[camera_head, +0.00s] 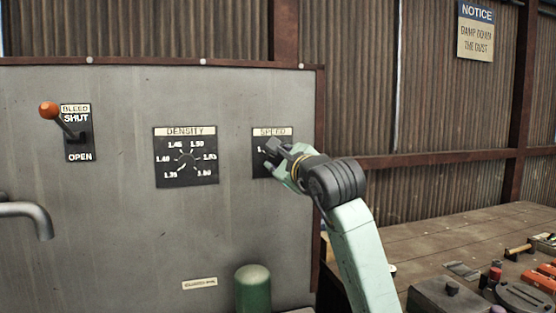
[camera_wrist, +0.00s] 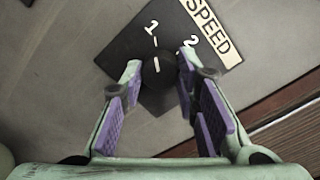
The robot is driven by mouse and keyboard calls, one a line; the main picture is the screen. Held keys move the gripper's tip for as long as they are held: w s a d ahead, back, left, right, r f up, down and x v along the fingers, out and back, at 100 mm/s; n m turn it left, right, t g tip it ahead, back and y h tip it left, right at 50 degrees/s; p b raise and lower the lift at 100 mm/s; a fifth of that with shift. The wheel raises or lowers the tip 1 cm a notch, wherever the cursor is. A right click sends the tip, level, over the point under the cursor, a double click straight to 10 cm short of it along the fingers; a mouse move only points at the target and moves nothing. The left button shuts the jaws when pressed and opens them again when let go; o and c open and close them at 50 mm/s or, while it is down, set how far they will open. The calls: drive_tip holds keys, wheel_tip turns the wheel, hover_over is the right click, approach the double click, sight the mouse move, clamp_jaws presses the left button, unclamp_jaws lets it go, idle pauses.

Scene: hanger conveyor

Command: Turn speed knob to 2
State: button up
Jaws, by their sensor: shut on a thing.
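The speed plate (camera_head: 272,132) is on the right part of the grey panel, mostly covered by my gripper (camera_head: 275,152) in the head view. In the wrist view the plate (camera_wrist: 122,58) shows tilted, with marks 1 and 2 and the word SPEED. The dark round speed knob (camera_wrist: 158,76) lies between the fingertips of my gripper (camera_wrist: 160,66), which is shut on it. A white line on the knob points toward the tick by the 1. The knob is hidden in the head view.
A density dial (camera_head: 186,157) is left of the speed plate. A bleed lever with an orange ball (camera_head: 48,110) stands at far left, above a grey pipe (camera_head: 28,212). A green cylinder (camera_head: 253,289) is below. A wooden bench (camera_head: 450,235) with tools is at right.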

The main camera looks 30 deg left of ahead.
drive_tip(key=shift+f+m+b, duration=0.1)
drive_tip(key=shift+m+b, duration=0.2)
drive_tip(key=m+b, duration=0.3)
drive_tip(key=m, duration=0.1)
drive_tip(key=shift+f+m+t, duration=0.15)
drive_tip(key=shift+m+t, duration=0.15)
drive_tip(key=shift+m, duration=0.1)
drive_tip(key=m+b, duration=0.3)
drive_tip(key=shift+m+b, duration=0.95)
drive_tip(key=shift+m, duration=0.85)
drive_tip(key=shift+r+t, duration=0.2)
drive_tip(key=shift+t, duration=0.1)
drive_tip(key=o, duration=1.2)
drive_tip(key=shift+c, duration=0.2)
